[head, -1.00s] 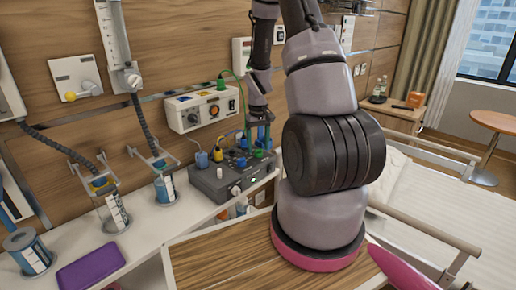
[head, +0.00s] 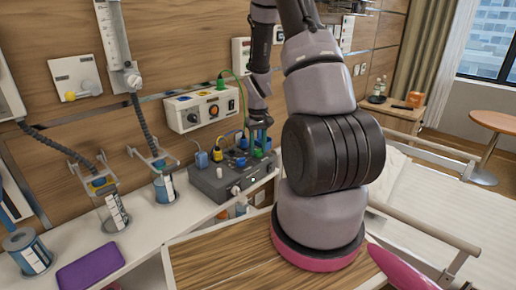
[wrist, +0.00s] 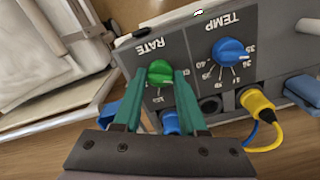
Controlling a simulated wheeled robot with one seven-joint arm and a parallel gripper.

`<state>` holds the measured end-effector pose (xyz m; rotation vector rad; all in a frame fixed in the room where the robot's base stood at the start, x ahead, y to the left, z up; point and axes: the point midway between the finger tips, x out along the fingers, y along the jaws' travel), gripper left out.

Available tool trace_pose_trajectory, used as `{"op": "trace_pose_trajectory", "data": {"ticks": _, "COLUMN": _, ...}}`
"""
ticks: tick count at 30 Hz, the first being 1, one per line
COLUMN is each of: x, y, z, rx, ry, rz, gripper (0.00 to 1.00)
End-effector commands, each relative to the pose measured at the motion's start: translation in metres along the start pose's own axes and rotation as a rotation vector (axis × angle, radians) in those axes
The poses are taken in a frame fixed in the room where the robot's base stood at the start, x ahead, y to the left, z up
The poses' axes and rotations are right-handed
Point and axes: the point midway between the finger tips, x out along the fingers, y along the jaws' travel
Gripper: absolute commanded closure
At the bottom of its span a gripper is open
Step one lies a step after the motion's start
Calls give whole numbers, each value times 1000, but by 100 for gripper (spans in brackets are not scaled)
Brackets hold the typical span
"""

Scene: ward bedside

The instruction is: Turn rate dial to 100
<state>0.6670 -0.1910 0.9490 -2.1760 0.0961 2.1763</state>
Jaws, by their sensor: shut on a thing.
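The green rate dial (wrist: 160,72) sits on the grey control box under the label RATE in the wrist view. My gripper (wrist: 161,78) is shut on it, with one teal finger on each side. Part of the dial's scale is hidden by the fingers, and I cannot read the setting. In the head view my gripper (head: 262,138) is at the right end of the grey box (head: 212,185), and the dial there is hard to make out.
A blue TEMP dial (wrist: 229,50) is beside the rate dial. A yellow plug (wrist: 257,103) and a blue plug (wrist: 171,122) are in the box's sockets. A wall unit (head: 203,108) hangs above. A purple case (head: 90,266) lies on the shelf.

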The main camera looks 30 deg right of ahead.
Motion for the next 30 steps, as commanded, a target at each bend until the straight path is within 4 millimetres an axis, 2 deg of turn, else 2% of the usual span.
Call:
{"op": "trace_pose_trajectory", "data": {"ticks": 8, "x": 0, "y": 0, "z": 0, "rx": 172, "ry": 0, "rz": 1, "gripper": 100}}
{"op": "trace_pose_trajectory", "data": {"ticks": 30, "x": 0, "y": 0, "z": 0, "rx": 873, "ry": 1, "rz": 1, "gripper": 100}}
